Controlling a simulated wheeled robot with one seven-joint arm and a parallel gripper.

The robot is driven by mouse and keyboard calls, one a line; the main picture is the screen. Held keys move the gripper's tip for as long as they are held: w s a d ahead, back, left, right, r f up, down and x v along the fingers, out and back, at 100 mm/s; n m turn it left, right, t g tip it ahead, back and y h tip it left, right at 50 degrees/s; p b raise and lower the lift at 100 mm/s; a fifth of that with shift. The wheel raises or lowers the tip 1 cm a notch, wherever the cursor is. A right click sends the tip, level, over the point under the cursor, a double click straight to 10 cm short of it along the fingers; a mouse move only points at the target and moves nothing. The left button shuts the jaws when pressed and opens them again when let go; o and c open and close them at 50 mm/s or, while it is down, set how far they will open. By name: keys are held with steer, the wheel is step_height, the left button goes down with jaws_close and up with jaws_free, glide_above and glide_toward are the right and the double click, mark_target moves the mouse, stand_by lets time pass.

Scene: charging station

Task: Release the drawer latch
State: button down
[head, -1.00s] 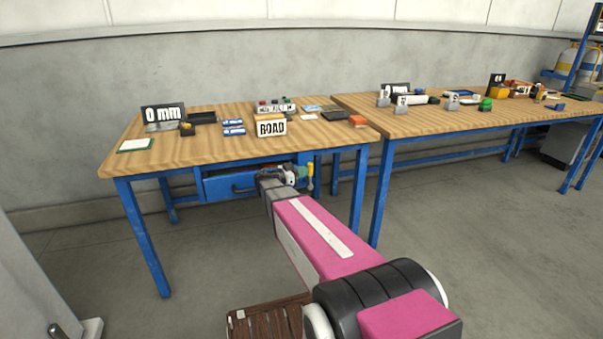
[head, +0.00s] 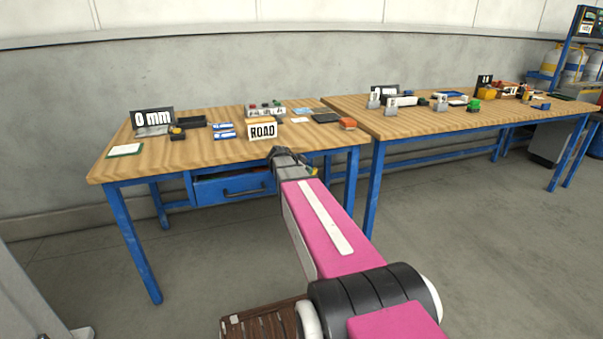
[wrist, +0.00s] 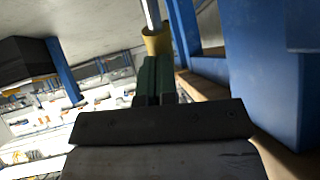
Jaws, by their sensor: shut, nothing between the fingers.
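My gripper (head: 284,153) is at the bench's front edge, right of the drawer handle. In the wrist view my gripper (wrist: 152,82) is shut with nothing held. A yellow collar (wrist: 156,41) on a pale metal rod (wrist: 151,13) shows just beyond the fingertips; it may be part of the latch. I cannot tell whether the fingers touch it. In the head view my arm hides most of the latch area; only a small yellow bit (head: 314,170) shows.
The left workbench (head: 180,160) carries a "0 mm" sign (head: 152,118), a "ROAD" box (head: 263,130) and small parts. Its blue legs (head: 131,240) stand near. A second workbench (head: 430,122) adjoins right.

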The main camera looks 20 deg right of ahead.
mark_target(315, 171)
steer(key=shift+d+f+y, duration=0.2)
steer(key=shift+d+y, duration=0.65)
steer(key=shift+y, duration=0.05)
steer(key=d+y, duration=0.1)
steer(key=d+f+y, duration=0.1)
steer(key=y, duration=0.1)
steer(key=shift+d+f+m+y, duration=0.1)
steer(key=shift+f+m+y, duration=0.2)
steer(key=shift+d+f, duration=0.3)
steer(key=shift+f, duration=0.1)
steer(key=shift+d+f, duration=0.15)
steer(key=shift+s, duration=0.1)
